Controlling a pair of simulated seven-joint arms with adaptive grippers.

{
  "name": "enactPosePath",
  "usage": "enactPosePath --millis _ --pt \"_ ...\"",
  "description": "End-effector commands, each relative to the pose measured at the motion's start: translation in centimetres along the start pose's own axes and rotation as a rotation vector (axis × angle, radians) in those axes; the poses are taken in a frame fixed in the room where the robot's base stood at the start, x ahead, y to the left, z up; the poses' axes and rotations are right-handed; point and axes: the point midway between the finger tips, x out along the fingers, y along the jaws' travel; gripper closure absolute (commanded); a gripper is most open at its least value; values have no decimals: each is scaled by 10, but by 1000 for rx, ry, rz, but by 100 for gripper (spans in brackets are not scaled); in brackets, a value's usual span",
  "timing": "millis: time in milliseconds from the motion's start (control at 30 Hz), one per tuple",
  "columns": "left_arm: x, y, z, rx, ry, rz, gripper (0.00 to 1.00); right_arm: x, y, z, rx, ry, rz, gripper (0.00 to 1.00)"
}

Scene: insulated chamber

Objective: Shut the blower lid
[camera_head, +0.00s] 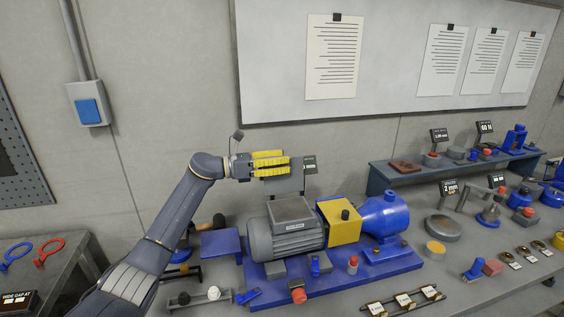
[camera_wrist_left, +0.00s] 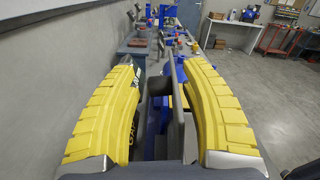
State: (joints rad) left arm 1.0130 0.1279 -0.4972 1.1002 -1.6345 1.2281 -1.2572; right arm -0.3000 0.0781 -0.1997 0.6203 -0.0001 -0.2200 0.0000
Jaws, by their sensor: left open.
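The blower unit is a grey finned motor (camera_head: 285,238) with a yellow cover (camera_head: 339,222) and a blue housing (camera_head: 385,214), on a blue base (camera_head: 345,280). A grey box (camera_head: 291,210) sits on top of the motor. A grey plate (camera_head: 285,184) stands upright behind this box, seemingly its lid raised open. My left gripper (camera_head: 270,163) has yellow fingers and is at the plate's upper part, partly covering it. In the left wrist view the gripper (camera_wrist_left: 160,100) is open, with a thin grey plate (camera_wrist_left: 177,115) edge-on between the fingers; contact cannot be told. My right gripper is not in view.
A red knob (camera_head: 298,295) and small blue parts lie on the base's front. A blue block (camera_head: 221,243) stands left of the motor. A raised shelf (camera_head: 455,168) and several small fixtures fill the bench's right side. The wall (camera_head: 190,80) is close behind.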

Motion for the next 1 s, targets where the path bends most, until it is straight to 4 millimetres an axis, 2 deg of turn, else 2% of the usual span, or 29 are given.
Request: enactPosePath --millis 133,533,1000 --pt "0 0 0 0 0 0 53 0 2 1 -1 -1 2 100" --pt "-1 1 0 0 0 2 100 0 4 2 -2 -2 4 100" --pt "-2 0 1 24 -1 7 100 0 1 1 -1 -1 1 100"
